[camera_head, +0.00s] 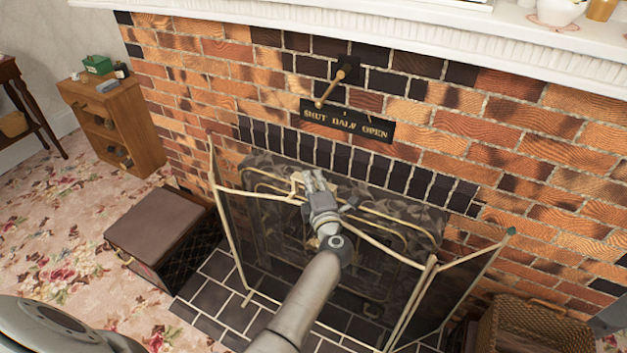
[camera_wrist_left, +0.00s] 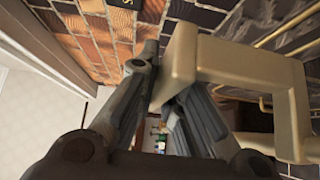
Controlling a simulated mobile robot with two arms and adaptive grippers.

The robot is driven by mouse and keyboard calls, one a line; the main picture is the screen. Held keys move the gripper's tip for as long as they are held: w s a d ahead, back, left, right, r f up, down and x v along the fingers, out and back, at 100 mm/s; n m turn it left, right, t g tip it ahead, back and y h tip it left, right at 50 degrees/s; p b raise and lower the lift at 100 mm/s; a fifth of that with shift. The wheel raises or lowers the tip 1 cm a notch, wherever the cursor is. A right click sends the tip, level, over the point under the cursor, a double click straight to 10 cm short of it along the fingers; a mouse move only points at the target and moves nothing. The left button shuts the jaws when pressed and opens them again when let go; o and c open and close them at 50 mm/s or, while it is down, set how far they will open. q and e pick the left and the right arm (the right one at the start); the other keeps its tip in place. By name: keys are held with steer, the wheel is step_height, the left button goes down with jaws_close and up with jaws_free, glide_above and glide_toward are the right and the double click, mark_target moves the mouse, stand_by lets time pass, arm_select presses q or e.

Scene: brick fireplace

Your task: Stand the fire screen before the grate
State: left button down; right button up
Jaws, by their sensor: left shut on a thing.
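The fire screen (camera_head: 385,247) is a folding mesh screen with a thin brass-coloured frame. It stands upright in front of the fireplace opening, its side panels angled. My left gripper (camera_head: 313,184) is at the top middle of the screen and is shut on its handle. In the left wrist view the pale, squared handle (camera_wrist_left: 240,62) enters between the fingers (camera_wrist_left: 166,82). The grate (camera_head: 405,213), dark with brass rails, is behind the screen and partly hidden by the mesh and my arm. My right gripper is out of view.
Dark tiles (camera_head: 212,298) form the hearth floor. A brown-topped box (camera_head: 160,228) stands left of the screen, and a wicker basket (camera_head: 535,328) at the lower right. A lever (camera_head: 332,85) and a lettered plate (camera_head: 348,122) are on the brick wall. Floral carpet lies open at left.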

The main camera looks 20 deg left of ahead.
arm_select(q)
steer(key=shift+w+r, duration=0.15)
steer(key=shift+r, duration=0.25)
